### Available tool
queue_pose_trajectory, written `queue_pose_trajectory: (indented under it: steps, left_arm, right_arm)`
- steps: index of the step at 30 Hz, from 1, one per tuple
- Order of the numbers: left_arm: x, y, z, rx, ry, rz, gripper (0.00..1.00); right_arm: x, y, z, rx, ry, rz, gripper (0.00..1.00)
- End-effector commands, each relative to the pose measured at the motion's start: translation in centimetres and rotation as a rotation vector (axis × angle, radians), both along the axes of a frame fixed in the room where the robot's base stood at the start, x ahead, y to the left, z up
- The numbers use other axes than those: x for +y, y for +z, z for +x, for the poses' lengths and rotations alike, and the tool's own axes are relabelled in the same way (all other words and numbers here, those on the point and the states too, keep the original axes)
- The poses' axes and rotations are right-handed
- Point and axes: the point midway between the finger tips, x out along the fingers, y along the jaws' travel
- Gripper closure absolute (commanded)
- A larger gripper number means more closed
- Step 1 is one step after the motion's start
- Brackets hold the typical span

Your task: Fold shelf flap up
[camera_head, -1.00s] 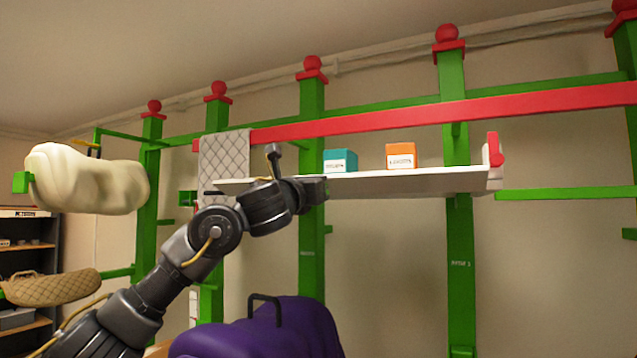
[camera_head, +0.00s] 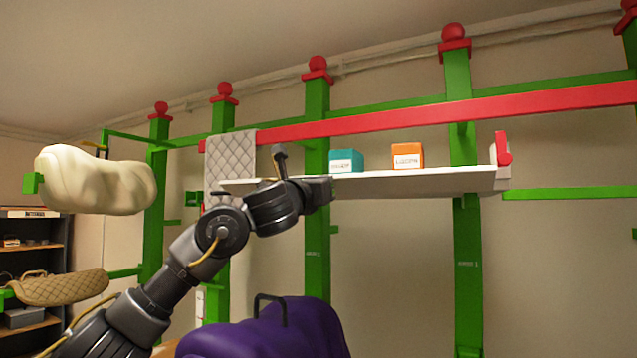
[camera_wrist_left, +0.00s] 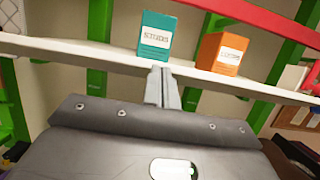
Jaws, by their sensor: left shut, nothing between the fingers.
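The white shelf flap (camera_head: 430,182) lies roughly level across the green posts, with a red catch (camera_head: 503,149) at its right end. A teal box (camera_head: 346,161) and an orange box (camera_head: 407,155) stand on it. My left gripper (camera_head: 325,190) is at the front edge of the flap, below the teal box. In the left wrist view the fingers (camera_wrist_left: 163,88) are together and empty, in front of the flap's edge (camera_wrist_left: 110,56) and under the teal box (camera_wrist_left: 156,36). I cannot tell whether they touch the flap. My right gripper is not in view.
A red rail (camera_head: 400,118) runs behind and above the shelf. A grey quilted pad (camera_head: 231,160) hangs at the left. A cream saddle form (camera_head: 95,181) and a tan pad (camera_head: 60,287) are further left. A purple case (camera_head: 285,335) stands below my arm.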

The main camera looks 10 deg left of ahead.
Motion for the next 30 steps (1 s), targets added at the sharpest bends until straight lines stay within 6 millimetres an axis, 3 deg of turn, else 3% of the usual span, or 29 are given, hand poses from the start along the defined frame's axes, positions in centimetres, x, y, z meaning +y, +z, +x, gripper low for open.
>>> queue_pose_trajectory:
  steps: [9,15,21,30]
  left_arm:
    - [-0.2,-4.6,-1.3,-0.001,-0.010,0.001,1.00]
    - [0.6,-2.5,-6.0,-0.006,-0.015,0.001,1.00]
    - [1.3,-1.4,-9.1,-0.004,-0.017,0.001,1.00]
    - [1.9,-0.8,-10.6,-0.001,-0.014,0.000,1.00]
  right_arm:
    - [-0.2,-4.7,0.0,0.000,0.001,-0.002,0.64]
    - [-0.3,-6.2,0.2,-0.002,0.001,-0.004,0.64]
    - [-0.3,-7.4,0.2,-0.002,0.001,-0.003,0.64]
    - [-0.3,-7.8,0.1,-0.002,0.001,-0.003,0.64]
